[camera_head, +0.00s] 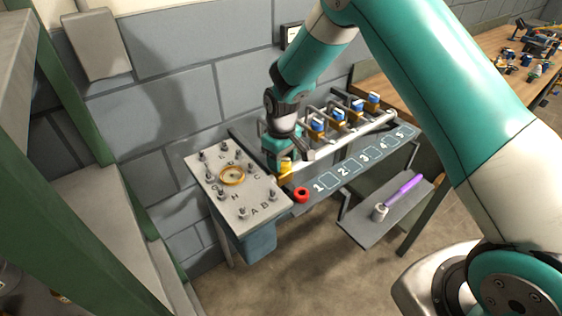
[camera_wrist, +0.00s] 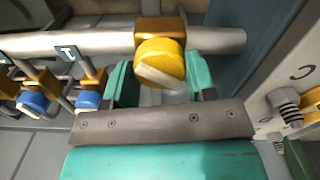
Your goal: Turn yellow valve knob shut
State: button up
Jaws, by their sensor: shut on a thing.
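The yellow valve knob (camera_head: 286,167) sits at the near left end of the pale pipe. In the wrist view the yellow valve knob (camera_wrist: 158,55) has a pale slanted mark on its face and an orange-yellow mount behind it. My gripper (camera_head: 281,156) reaches down to it from above. In the wrist view the teal fingers of my gripper (camera_wrist: 159,80) stand on either side of the knob, shut on it. The knob's lower part is partly hidden, and I cannot tell how far it is turned.
Several blue knobs (camera_head: 318,125) on yellow mounts line the pipe (camera_head: 350,136). A lettered plate (camera_head: 240,203) with metal posts and a brass ring stands at the left. A lower shelf (camera_head: 367,228) holds a purple-handled tool (camera_head: 404,188).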

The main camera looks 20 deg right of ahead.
jog(key=m+b, duration=0.1)
jog(key=m, duration=0.4)
jog(key=shift+w+r+m, duration=0.1)
jog(key=shift+w+m, duration=0.05)
jog(key=shift+m, duration=0.15)
jog(key=m+b, duration=0.1)
jog(key=m, duration=0.4)
jog(key=shift+r+m, duration=0.1)
jog(key=shift+m, duration=0.2)
jog(key=o, duration=0.9)
jog(key=shift+a, duration=0.1)
jog(key=shift+o, duration=0.2)
jog(key=shift+b, duration=0.3)
